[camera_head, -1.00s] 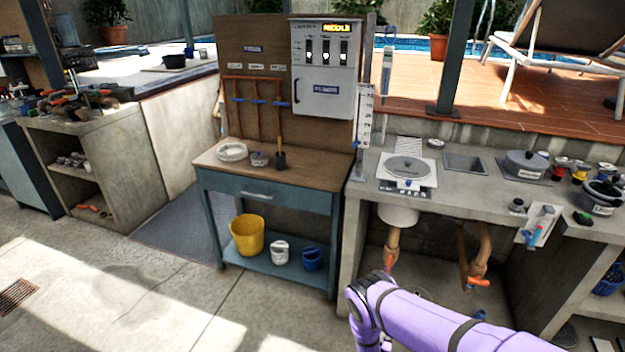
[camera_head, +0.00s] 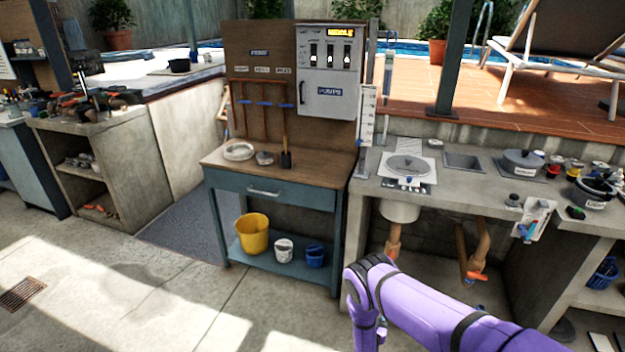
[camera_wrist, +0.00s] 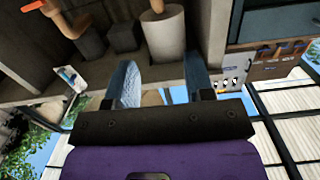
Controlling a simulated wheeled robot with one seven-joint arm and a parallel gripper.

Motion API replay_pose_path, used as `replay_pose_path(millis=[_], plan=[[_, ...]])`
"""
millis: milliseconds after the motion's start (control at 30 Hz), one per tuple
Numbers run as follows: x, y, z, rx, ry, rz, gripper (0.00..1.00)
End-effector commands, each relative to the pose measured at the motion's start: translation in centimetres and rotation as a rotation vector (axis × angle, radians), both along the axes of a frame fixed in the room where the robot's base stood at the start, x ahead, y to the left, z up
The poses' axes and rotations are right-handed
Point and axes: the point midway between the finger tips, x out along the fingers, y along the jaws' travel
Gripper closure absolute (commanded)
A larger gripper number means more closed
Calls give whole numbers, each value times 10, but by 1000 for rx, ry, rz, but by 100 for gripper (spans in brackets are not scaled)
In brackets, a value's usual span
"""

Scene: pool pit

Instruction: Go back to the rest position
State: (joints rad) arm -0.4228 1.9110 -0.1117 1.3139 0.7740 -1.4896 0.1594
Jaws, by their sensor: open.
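My purple arm (camera_head: 430,310) reaches in from the lower right in the head view, bent at a joint in front of the concrete counter. My gripper is out of the head view's frame. In the wrist view my gripper (camera_wrist: 162,85) shows two bluish fingers, spread apart with nothing between them. The wrist picture is turned over, with the counter's underside and its pipes beyond the fingers. The fingers look apart from everything around them.
A blue workbench (camera_head: 270,190) with a pump panel (camera_head: 328,72) stands ahead. A yellow bucket (camera_head: 252,234) sits on its lower shelf. The concrete counter (camera_head: 450,185) with pots runs along the right. The floor (camera_head: 130,290) at the left front is clear.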

Motion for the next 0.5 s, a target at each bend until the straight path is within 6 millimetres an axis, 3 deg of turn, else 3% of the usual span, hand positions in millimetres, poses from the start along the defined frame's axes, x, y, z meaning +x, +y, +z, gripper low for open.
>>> replay_pose_path(millis=[267,500], plan=[[56,15,56,70,53,-5,52],[115,29,140,158,134,5,52]])
